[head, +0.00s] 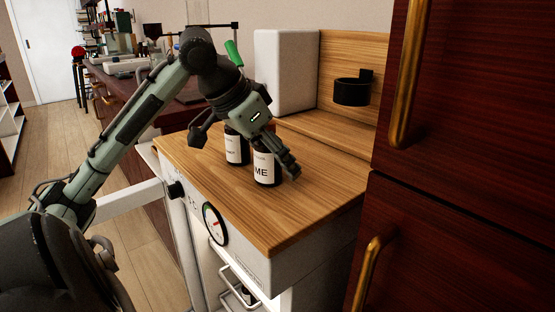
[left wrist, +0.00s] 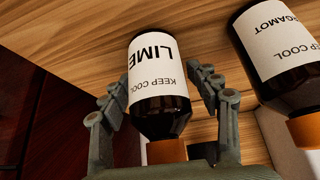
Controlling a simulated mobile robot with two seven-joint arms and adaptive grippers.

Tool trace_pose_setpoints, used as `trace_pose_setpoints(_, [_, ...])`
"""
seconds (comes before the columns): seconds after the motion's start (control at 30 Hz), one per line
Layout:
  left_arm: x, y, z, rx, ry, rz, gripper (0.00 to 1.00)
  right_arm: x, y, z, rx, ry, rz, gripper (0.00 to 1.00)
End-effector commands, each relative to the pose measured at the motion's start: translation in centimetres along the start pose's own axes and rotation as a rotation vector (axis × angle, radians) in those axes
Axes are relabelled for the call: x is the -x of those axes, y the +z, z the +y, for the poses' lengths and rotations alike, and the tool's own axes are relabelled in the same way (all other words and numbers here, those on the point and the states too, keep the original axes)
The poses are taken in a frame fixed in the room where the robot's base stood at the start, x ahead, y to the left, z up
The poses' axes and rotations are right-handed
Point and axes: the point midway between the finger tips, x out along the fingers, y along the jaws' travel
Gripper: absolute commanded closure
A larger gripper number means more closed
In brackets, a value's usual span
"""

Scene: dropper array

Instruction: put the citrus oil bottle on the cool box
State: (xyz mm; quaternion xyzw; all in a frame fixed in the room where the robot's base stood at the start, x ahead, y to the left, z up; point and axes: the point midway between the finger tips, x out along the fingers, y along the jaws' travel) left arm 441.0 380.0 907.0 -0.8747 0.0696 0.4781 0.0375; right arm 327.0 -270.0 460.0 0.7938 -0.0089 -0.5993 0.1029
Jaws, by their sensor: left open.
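A dark bottle labelled LIME (head: 266,168) stands upright on the wooden top of a white unit (head: 318,211) with a round dial, which looks like the cool box. In the left wrist view the lime bottle (left wrist: 158,75) has a "KEEP COOL" label and an orange-brown cap. My left gripper (head: 245,157) comes down over it from above. Its open fingers (left wrist: 158,87) stand either side of the bottle, with a gap showing at least on the right. A similar bottle labelled BERGAMOT (left wrist: 275,45) stands close beside it, also on the top (head: 235,149). My right gripper is not in view.
A white box (head: 285,72) and a black ring holder (head: 352,91) are at the back. A dark red cabinet with brass handles (head: 470,120) closes off the right. The wooden top is clear in front and to the right of the bottles.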

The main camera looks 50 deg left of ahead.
Motion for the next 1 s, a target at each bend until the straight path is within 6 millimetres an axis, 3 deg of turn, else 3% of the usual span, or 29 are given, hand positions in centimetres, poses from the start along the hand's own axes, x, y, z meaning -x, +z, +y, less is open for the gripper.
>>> trace_pose_setpoints(0.27, [1.2, -0.2, 0.0, 0.0, -0.001, 0.001, 0.39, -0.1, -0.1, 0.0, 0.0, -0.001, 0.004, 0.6])
trace_pose_setpoints(0.7, [10.0, -0.2, -0.1, -0.001, -0.003, 0.002, 0.39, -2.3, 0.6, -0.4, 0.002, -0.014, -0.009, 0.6])
trace_pose_setpoints(1.0, [12.2, -0.1, 0.0, 0.0, 0.0, 0.0, 0.39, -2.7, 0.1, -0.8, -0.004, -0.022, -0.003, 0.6])
